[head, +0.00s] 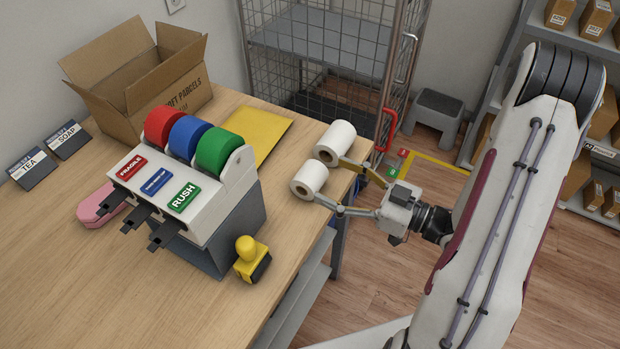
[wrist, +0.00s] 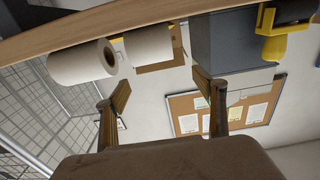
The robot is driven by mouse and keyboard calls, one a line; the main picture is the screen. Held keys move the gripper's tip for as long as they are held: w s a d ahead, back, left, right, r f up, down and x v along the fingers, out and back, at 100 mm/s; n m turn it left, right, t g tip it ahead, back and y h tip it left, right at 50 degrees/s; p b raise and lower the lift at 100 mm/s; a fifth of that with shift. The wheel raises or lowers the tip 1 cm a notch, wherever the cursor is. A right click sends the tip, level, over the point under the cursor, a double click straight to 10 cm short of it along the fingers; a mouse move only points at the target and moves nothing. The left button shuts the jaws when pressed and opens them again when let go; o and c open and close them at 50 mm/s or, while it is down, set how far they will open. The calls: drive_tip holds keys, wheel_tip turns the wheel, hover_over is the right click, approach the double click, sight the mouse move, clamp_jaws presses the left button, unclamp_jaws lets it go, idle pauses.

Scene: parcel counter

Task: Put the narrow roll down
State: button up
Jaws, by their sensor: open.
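Two white paper rolls lie on their sides near the table's right edge in the head view. The nearer one looks shorter, so I take it as the narrow roll (head: 314,174); the wider roll (head: 340,138) lies just behind it. My gripper (head: 330,179) is open, its two fingers reaching in from the right beside the narrow roll. In the wrist view the narrow roll (wrist: 150,44) shows beyond the gap between the open fingertips (wrist: 160,92), and the wider roll (wrist: 78,63) is to its left. Nothing is held. I cannot tell whether a fingertip touches a roll.
A tape dispenser (head: 204,219) with red, blue and green rolls stands to the left on the table (head: 130,255). A yellow stamp (head: 247,254) is in front of it. A yellow envelope (head: 262,125) and an open carton (head: 130,112) lie behind. A wire cage (head: 280,45) stands beyond the table.

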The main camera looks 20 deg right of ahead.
sight(314, 175)
drive_tip(key=w+a+r+g+h, duration=0.1)
drive_tip(key=r, duration=0.1)
drive_tip(key=w+a+r+g+h, duration=0.1)
drive_tip(key=w+r+g, duration=0.1)
drive_tip(key=shift+w+a+h, duration=0.1)
drive_tip(key=shift+a+h, duration=0.3)
idle(0.4)
drive_tip(key=shift+w, duration=0.1)
drive_tip(key=shift+h, duration=0.3)
drive_tip(key=shift+f, duration=2.55)
drive_tip(key=shift+x, duration=1.35)
drive_tip(key=shift+x, duration=2.55)
